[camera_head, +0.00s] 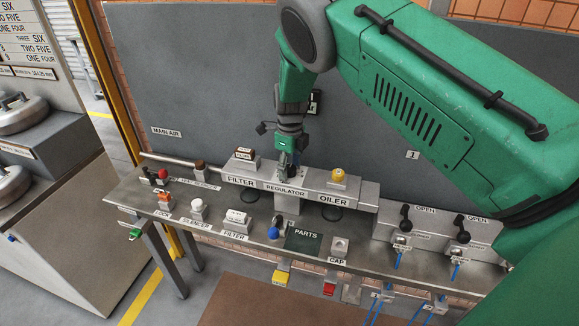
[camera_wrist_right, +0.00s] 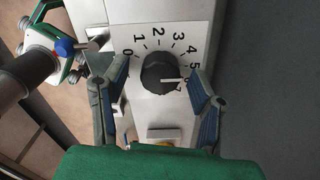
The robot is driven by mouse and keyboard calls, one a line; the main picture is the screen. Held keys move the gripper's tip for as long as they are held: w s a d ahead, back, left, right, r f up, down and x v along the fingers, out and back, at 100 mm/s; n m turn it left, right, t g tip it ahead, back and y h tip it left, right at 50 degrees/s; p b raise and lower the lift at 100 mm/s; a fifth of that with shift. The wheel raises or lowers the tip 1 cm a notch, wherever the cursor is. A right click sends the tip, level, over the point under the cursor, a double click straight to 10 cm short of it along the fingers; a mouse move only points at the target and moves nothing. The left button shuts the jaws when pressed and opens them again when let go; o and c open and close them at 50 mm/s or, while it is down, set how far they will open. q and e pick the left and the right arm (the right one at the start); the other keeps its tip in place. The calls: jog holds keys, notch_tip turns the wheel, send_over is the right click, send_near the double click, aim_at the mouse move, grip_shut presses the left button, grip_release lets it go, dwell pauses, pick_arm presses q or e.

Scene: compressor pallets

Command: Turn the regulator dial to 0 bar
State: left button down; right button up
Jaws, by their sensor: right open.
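The regulator (camera_head: 284,191) is the middle unit between the filter and oiler blocks on the bench in the head view. In the right wrist view its round black dial (camera_wrist_right: 158,73) sits on a white face with numbers from 0 at the left over the top to 7 at the right. The dial's white pointer line points right, about at 6, where a finger partly covers the numbers. My right gripper (camera_wrist_right: 159,68) is open, with one blue-padded finger on each side of the dial; I see gaps beside it. In the head view my right gripper (camera_head: 286,160) is over the regulator.
The filter block (camera_head: 240,181) and oiler block (camera_head: 335,189) stand close on either side. Loose parts, a dark parts mat (camera_head: 303,239) and a blue-capped item (camera_head: 274,230) lie in front. Two valves marked OPEN (camera_head: 405,222) are at the right. A grey panel (camera_head: 200,80) rises behind.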

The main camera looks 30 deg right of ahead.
jog(key=shift+w+f, duration=0.2)
jog(key=shift+f, duration=0.2)
jog(key=shift+r, duration=0.1)
jog(key=c, duration=1.1)
jog(key=shift+c, duration=0.2)
